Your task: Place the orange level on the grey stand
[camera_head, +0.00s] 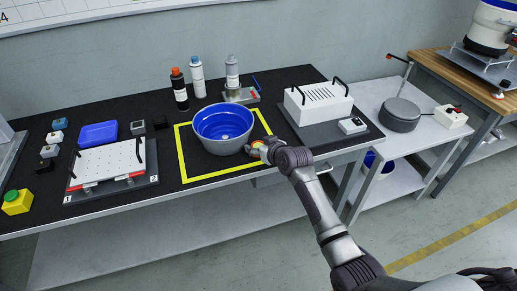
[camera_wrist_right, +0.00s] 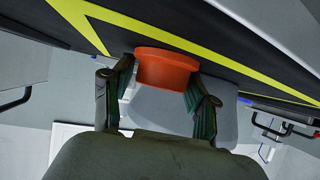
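The orange level appears to be the small orange piece (camera_head: 256,144) at the front right of the yellow taped square. It also shows in the right wrist view (camera_wrist_right: 166,68), between the fingertips of my right gripper (camera_wrist_right: 160,88). One finger is at each side of it; I cannot tell whether both press on it. In the head view my right gripper (camera_head: 262,149) is low at the table's front edge, beside the bowl. A small grey metal stand (camera_head: 241,97) is behind the bowl, by a grey bottle; I cannot be sure it is the task's stand. My left gripper is not in view.
A blue-lined grey bowl (camera_head: 222,128) stands inside the yellow square (camera_head: 187,165), close left of my right gripper. A white slotted box (camera_head: 318,105) is to the right. Several bottles (camera_head: 179,90) stand behind the bowl. A white perforated board (camera_head: 108,167) lies left.

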